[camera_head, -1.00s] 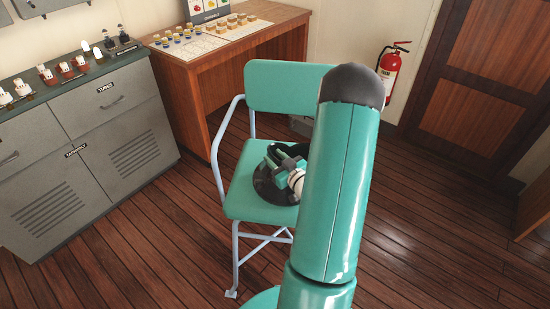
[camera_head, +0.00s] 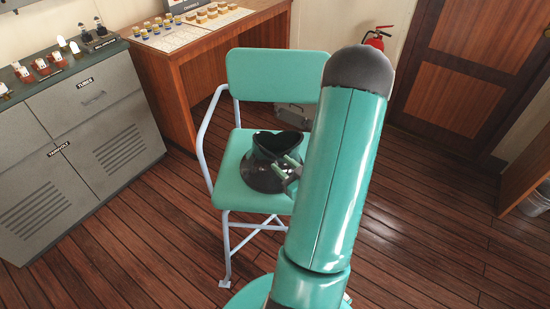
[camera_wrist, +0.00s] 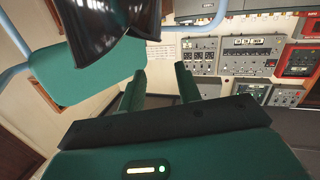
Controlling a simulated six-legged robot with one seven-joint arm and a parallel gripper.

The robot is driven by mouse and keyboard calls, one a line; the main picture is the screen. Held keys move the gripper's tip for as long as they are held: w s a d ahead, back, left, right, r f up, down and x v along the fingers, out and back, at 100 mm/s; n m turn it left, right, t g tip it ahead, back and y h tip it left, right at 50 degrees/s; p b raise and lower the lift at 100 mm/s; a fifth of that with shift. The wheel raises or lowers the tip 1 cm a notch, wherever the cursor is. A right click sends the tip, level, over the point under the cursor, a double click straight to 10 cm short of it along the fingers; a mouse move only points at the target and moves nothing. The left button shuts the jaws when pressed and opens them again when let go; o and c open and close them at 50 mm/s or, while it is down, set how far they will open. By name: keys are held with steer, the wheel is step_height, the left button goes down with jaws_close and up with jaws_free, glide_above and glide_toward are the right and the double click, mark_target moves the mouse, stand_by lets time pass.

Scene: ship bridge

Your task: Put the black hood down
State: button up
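The black hood (camera_head: 262,172) stands upright on the green seat of a chair (camera_head: 229,190), its flared opening facing up and its wide round base on the cushion. My gripper (camera_head: 286,167) is at the right side of the hood, partly hidden behind my arm. In the wrist view, my gripper's two green fingers (camera_wrist: 159,72) are spread apart with nothing between them. The glossy hood (camera_wrist: 105,25) shows at the top left there, outside the fingers. I cannot tell from the head view whether a finger still touches it.
A grey cabinet (camera_head: 75,135) with small items on top stands at the left. A wooden desk (camera_head: 190,60) is behind the chair. A red fire extinguisher (camera_head: 374,40) hangs by the back wall. A panel of instruments (camera_wrist: 235,60) shows in the wrist view. The floor right of my arm is clear.

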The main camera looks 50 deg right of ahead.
steer(key=w+a+r+n+g, duration=0.2)
steer(key=w+r+g, duration=0.2)
steer(key=w+r, duration=0.3)
steer(key=w+a+r+g+h, duration=0.1)
steer(key=w+a+r+g, duration=0.1)
steer(key=w+a+r, duration=0.4)
steer(key=s+a+r+g+y, duration=0.1)
steer(key=s+a+r, duration=0.2)
steer(key=s+a, duration=0.2)
steer(key=s+a+r+g+y, duration=0.2)
steer(key=s+a+r, duration=0.2)
steer(key=a, duration=0.8)
steer(key=s+a+r+g+y, duration=0.1)
steer(key=s+a+r+g, duration=0.1)
steer(key=s+a, duration=0.4)
steer(key=shift+s+a+r+m+y, duration=0.3)
steer(key=shift+a+r, duration=0.35)
steer(key=shift+a, duration=0.55)
steer(key=shift+a, duration=0.15)
